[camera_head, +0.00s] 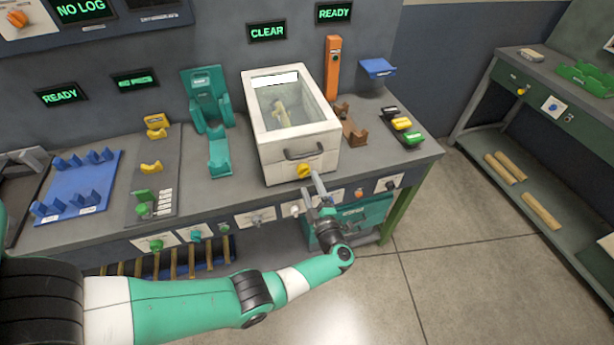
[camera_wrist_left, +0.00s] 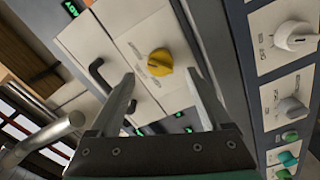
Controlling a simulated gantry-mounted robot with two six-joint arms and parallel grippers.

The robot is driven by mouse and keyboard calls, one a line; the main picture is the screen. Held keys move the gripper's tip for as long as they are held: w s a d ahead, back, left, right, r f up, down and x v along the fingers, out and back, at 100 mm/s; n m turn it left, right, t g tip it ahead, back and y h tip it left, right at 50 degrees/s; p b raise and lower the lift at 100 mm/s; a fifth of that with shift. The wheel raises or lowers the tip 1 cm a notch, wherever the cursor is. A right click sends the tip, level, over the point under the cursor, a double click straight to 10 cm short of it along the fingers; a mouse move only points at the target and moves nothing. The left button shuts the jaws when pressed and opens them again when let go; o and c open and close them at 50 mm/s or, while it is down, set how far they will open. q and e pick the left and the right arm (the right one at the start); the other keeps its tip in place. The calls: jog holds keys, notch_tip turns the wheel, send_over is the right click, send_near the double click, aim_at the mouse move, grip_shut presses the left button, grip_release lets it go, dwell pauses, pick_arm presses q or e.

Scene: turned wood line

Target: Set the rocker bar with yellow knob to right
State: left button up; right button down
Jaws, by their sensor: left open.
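The yellow knob (camera_head: 304,171) is on the lower front of a white box with a glass top (camera_head: 263,152). In the left wrist view, the yellow knob (camera_wrist_left: 160,62) sits on a white panel with small print too blurred to read. I cannot tell which setting it points to. My left gripper (camera_head: 317,182) is just in front of the box, close to the knob. Its fingers (camera_wrist_left: 160,78) are open with nothing between them, and the knob shows just beyond the tips. My right gripper is not in view.
A dark handle (camera_head: 304,151) sits above the knob. Below, the bench front carries white panels with knobs, including a grey one (camera_wrist_left: 290,108). A teal holder (camera_head: 219,155) stands left of the box, a brown cradle (camera_head: 352,125) right. The floor in front is clear.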

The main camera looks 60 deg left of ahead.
pick_arm(q)
jog(key=s+d, duration=0.1)
jog(key=d, duration=0.6)
dwell(0.3)
